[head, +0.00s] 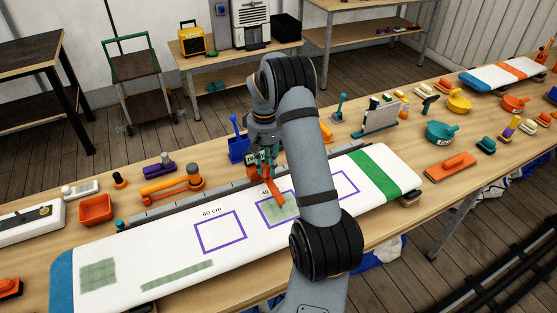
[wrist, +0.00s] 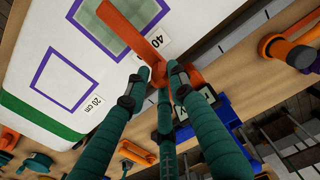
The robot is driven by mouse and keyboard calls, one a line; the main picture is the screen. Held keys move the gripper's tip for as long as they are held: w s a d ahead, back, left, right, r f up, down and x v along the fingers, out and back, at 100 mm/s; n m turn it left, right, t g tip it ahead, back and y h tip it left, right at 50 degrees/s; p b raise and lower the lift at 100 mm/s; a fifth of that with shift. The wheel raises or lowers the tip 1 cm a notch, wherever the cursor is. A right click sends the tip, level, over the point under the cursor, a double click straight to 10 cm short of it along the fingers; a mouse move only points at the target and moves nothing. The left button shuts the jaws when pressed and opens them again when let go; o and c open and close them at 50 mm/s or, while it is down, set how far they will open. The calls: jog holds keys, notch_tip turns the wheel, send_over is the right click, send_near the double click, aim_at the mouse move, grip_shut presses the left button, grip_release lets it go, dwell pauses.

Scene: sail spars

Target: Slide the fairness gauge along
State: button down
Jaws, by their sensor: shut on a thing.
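The fairness gauge, an orange piece with a long flat arm (head: 278,196), stands at the far edge of the white board (head: 190,255). In the wrist view the gauge's arm (wrist: 125,30) reaches over the purple square marked 40, which holds a greenish patch. My gripper (head: 262,168) is shut on the gauge; its teal fingers (wrist: 160,78) close around the orange body in the wrist view. Whether the arm touches the board, I cannot tell. The empty 60 cm square (head: 220,232) lies to the left in the head view. The 20 cm square (wrist: 65,80) shows in the wrist view.
A grey ruled rail (head: 180,205) runs along the board's far edge. A blue holder (head: 237,148) stands just behind my gripper. An orange-and-grey tool (head: 172,184) and an orange tray (head: 96,209) lie at left. My arm hides part of the board.

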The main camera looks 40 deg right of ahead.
jog(key=s+d+p, duration=0.3)
jog(key=d, duration=0.6)
jog(key=s+d+p, duration=0.2)
jog(key=d+p, duration=0.2)
jog(key=d, duration=0.6)
jog(key=shift+s, duration=0.4)
dwell(0.7)
jog(key=shift+d+r, duration=0.1)
jog(key=c, duration=1.4)
grip_release()
notch_tip(320, 180, up, 12)
